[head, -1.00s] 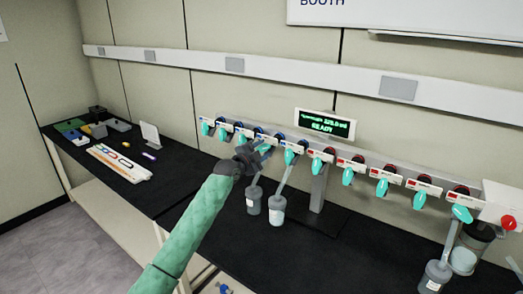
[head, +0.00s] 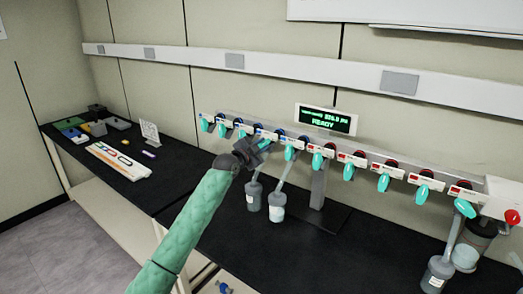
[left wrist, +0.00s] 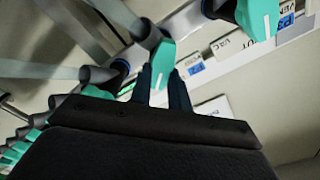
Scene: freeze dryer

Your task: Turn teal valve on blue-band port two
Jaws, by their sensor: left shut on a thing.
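A manifold rail (head: 365,156) runs along the back of the bench with a row of teal valve handles. Ports on the left have blue bands and those on the right have red bands. My left gripper (head: 265,143) is at the blue-band ports and covers part of them. In the left wrist view my left gripper (left wrist: 163,80) has its two dark fingers shut on a teal valve handle (left wrist: 162,60), one on each side. A neighbouring teal valve (left wrist: 257,17) is at the top right, clear of the fingers. My right gripper is out of view.
Grey flasks (head: 277,205) hang under some ports, close to my left gripper. A white rack (head: 118,160) and small bins lie on the left bench. The black benchtop in front is mostly clear.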

